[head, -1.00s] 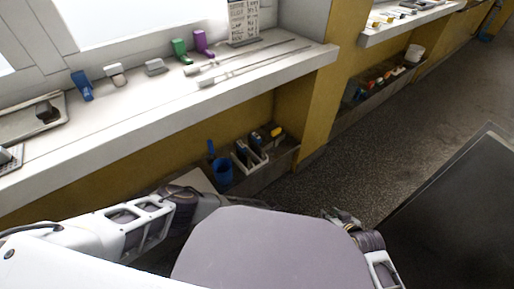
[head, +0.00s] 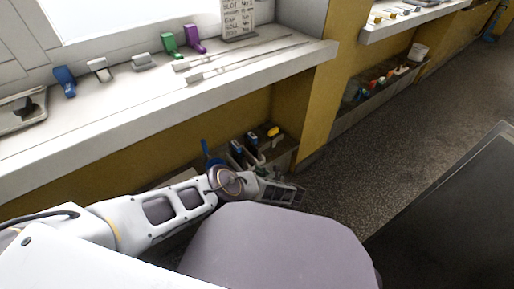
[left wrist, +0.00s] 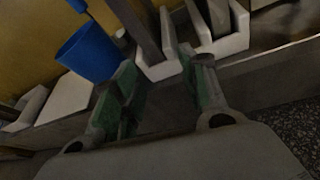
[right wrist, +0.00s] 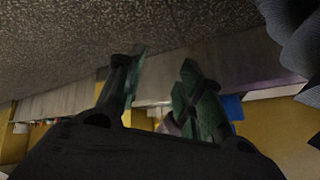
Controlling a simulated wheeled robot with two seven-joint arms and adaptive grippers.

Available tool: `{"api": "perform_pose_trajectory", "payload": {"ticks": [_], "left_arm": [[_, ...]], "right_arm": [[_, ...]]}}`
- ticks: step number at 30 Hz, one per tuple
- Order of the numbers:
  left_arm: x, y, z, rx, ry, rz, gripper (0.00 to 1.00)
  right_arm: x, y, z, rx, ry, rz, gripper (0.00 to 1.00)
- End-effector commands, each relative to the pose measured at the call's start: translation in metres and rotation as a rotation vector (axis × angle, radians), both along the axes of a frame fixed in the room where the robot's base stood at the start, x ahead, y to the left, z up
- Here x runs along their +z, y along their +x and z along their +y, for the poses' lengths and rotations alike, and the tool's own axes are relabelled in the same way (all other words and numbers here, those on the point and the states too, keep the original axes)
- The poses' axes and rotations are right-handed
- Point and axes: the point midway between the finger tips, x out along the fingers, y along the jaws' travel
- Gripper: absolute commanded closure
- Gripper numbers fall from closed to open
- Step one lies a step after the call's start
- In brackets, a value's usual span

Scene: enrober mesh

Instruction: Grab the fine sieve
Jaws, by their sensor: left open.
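I cannot pick out the fine sieve with certainty. White holders with dark upright tools stand on the low shelf; one holder (left wrist: 232,42) shows in the left wrist view, and a dark tool (head: 237,147) shows in the head view. My left gripper (head: 284,192) is in front of this shelf, low down. In the left wrist view its fingers (left wrist: 162,72) are apart, with the holders just beyond them and nothing seen gripped. My right gripper (right wrist: 162,64) shows only in its own wrist view, with its fingers apart and empty.
A blue bucket (left wrist: 90,50) stands beside the holders. The white ledge (head: 130,103) above carries blue, green and purple items and long rods. A dark-topped table (head: 450,220) is at the right. Speckled floor (head: 400,130) between is clear.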

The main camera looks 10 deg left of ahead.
Motion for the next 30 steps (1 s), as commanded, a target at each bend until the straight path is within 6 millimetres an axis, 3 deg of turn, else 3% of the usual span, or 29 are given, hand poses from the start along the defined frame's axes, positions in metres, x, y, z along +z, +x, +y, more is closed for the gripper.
{"api": "perform_pose_trajectory", "payload": {"ticks": [3, 9, 23, 30], "left_arm": [[0.042, 0.026, -0.014, -0.045, 0.076, -0.171, 0.57], [0.086, 0.046, -0.031, -0.092, 0.141, -0.344, 0.57], [0.093, 0.049, -0.032, -0.099, 0.15, -0.371, 0.57], [0.093, 0.061, -0.017, -0.096, 0.151, -0.371, 0.57]], "right_arm": [[0.002, -0.009, 0.01, 0.002, 0.027, 0.009, 0.63], [0.006, -0.016, 0.019, 0.005, 0.051, 0.016, 0.63], [0.006, -0.017, 0.021, 0.005, 0.054, 0.017, 0.63], [0.003, -0.017, 0.021, 0.006, 0.057, 0.015, 0.63]]}}
